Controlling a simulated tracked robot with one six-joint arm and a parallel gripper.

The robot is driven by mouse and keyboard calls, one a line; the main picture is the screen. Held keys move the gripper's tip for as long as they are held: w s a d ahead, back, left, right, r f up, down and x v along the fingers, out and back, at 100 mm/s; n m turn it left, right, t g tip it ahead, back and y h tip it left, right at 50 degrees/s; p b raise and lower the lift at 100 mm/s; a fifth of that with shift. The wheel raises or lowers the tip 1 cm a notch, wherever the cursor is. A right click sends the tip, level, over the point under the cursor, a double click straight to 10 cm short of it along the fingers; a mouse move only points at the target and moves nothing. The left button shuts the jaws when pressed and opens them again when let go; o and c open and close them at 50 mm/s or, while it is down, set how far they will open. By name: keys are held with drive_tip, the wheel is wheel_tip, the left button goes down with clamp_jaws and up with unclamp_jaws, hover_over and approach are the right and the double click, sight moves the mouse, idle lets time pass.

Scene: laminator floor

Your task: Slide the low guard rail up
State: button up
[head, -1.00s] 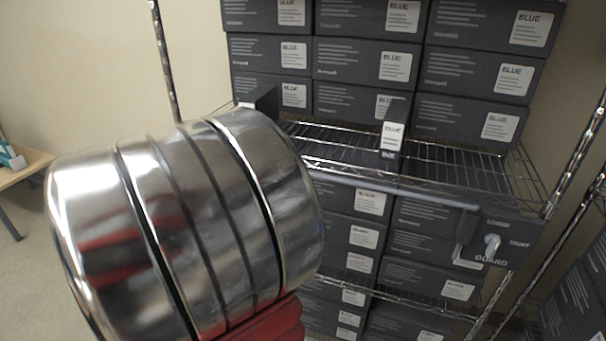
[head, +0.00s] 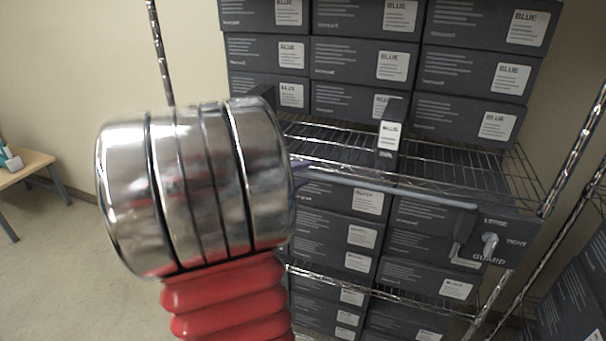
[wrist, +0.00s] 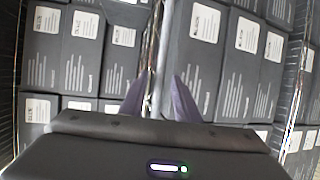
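The guard rail (head: 400,191) is a thin grey bar along the front of the wire shelf in the head view, low across the face of the boxes. Its right end meets a dark bracket (head: 464,236). Beside it is a dark panel with a pale knob (head: 490,243), marked LOOSE, TIGHT and GUARD. I cannot tell its setting. My gripper (wrist: 158,95) shows two purple fingers spread apart in the wrist view. A pale strip runs between them; I cannot tell if it is the rail. In the head view, my arm hides the rail's left end and most of my gripper.
Dark boxes with BLUE labels (head: 480,70) are stacked on the wire shelf (head: 440,160), and more boxes fill the shelf below. A small box stands upright at the shelf's front (head: 388,135). Metal posts flank the rack. A wooden table (head: 22,172) stands at far left; floor there is clear.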

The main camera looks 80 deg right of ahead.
drive_tip(key=shift+x, duration=0.75)
clamp_jaws()
